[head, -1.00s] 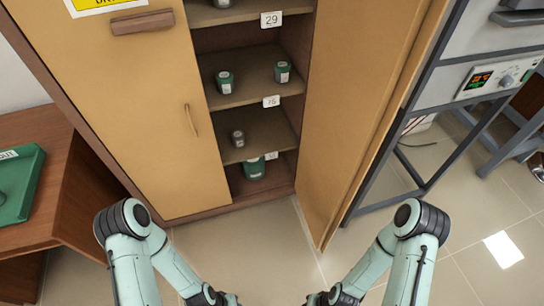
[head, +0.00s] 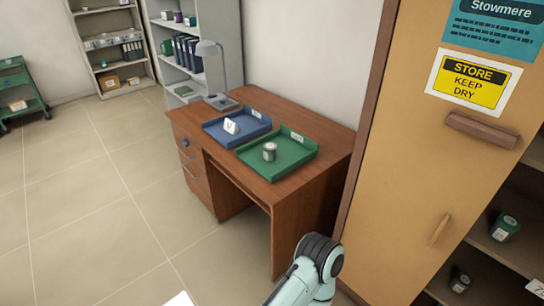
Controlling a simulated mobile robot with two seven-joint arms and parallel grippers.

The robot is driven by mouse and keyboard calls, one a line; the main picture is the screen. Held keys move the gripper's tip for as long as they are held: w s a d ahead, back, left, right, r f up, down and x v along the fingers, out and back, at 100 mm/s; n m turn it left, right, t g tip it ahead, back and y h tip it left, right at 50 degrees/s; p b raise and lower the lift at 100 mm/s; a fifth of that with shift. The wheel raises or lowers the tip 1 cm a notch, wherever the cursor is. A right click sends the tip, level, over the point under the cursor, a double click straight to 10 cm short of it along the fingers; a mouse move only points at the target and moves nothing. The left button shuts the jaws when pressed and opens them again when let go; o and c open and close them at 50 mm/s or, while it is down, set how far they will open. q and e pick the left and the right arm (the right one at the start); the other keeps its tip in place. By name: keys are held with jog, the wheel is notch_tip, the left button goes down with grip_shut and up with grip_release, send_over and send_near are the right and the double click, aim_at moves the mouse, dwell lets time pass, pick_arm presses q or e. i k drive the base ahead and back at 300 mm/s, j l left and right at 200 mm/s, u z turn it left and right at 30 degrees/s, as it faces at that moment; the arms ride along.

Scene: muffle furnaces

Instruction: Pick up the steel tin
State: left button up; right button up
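A small grey metal-looking tin (head: 269,151) with a pale label stands upright in the green tray (head: 290,166) on the wooden desk. Another small grey tin (head: 460,282) stands on a lower shelf of the open cabinet at the right, in shadow. A dark green tin (head: 505,227) with a white label stands on the shelf above it. One of my arms shows at the bottom, but neither of my grippers is in view.
A blue tray (head: 215,135) with a white folded card (head: 231,126) and a desk lamp (head: 210,70) share the desk (head: 325,130). Open floor (head: 110,210) lies at the left; shelves and a green trolley (head: 20,90) stand behind.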

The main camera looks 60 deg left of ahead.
aim_at(270, 148)
jog(key=u, duration=2.2)
jog(key=i+j+u, duration=0.15)
jog(key=i+j, duration=0.15)
jog(key=i, duration=0.15)
